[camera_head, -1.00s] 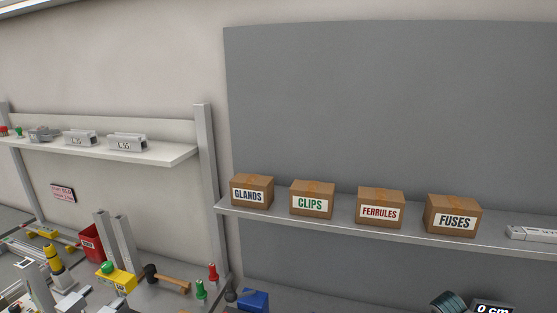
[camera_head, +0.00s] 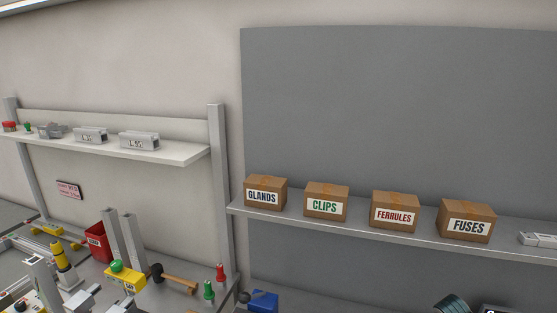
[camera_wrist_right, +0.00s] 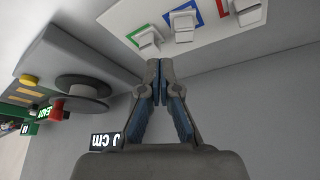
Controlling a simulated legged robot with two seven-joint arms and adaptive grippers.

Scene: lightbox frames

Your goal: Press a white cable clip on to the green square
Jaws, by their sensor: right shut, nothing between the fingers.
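In the right wrist view, my right gripper (camera_wrist_right: 160,78) is shut and empty, its blue-padded fingertips together below a white panel. The panel carries a green square outline (camera_wrist_right: 137,33), a blue one (camera_wrist_right: 170,14) and a red one. A white clip-like block (camera_wrist_right: 148,38) overlaps the green square in the picture. Similar white blocks overlap the blue square (camera_wrist_right: 182,26) and stand by the red square (camera_wrist_right: 249,10). I cannot tell how firmly each sits. A cardboard box labelled CLIPS (camera_head: 326,202) stands on the shelf in the head view. My left gripper is not in view.
Boxes labelled GLANDS (camera_head: 265,192), FERRULES (camera_head: 395,210) and FUSES (camera_head: 467,221) share the grey shelf (camera_head: 385,237). A bench at lower left holds a mallet (camera_head: 174,279) and a red bin (camera_head: 97,243). A round dark spool (camera_wrist_right: 82,97) and a 0 cm display (camera_wrist_right: 104,145) show in the wrist view.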

